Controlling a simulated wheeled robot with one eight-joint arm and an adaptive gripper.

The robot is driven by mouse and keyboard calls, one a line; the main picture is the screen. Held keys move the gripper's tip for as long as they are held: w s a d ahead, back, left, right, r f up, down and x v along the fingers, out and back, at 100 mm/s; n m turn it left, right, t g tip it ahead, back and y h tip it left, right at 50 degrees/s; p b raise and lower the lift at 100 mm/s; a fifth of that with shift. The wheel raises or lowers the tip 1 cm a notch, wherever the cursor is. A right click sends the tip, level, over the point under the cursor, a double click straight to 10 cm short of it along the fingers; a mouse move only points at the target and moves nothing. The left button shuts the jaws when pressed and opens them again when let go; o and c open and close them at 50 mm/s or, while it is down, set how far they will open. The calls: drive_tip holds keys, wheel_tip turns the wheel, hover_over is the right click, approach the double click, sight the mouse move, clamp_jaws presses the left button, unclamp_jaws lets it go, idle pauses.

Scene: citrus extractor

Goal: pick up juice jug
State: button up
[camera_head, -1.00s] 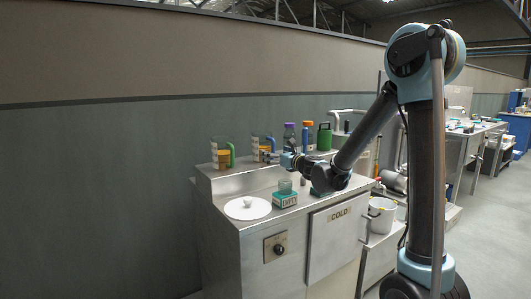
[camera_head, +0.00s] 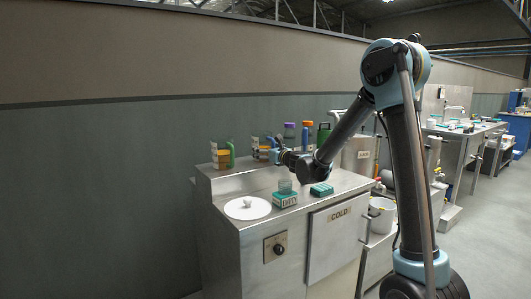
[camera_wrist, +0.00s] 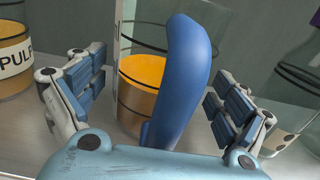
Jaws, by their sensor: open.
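A clear jug with orange juice in it (camera_wrist: 138,95) and a blue handle (camera_wrist: 182,70) stands on the raised back shelf. In the head view the same jug (camera_head: 261,154) is partly hidden by my gripper (camera_head: 283,151). In the wrist view my gripper (camera_wrist: 160,92) is open, with its fingers on either side of the blue handle, apart from it. The handle stands upright, tilted slightly in this view. A second jug with a green handle (camera_head: 222,155) stands to the left; the wrist view shows a container labelled PULP (camera_wrist: 14,62) there.
A white plate (camera_head: 240,210), a teal-and-white box (camera_head: 285,199) and a teal tray (camera_head: 321,189) lie on the lower steel counter.

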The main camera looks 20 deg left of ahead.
drive_tip(key=c, duration=1.6)
drive_tip(key=shift+o, duration=0.2)
wheel_tip(320, 180, up, 10)
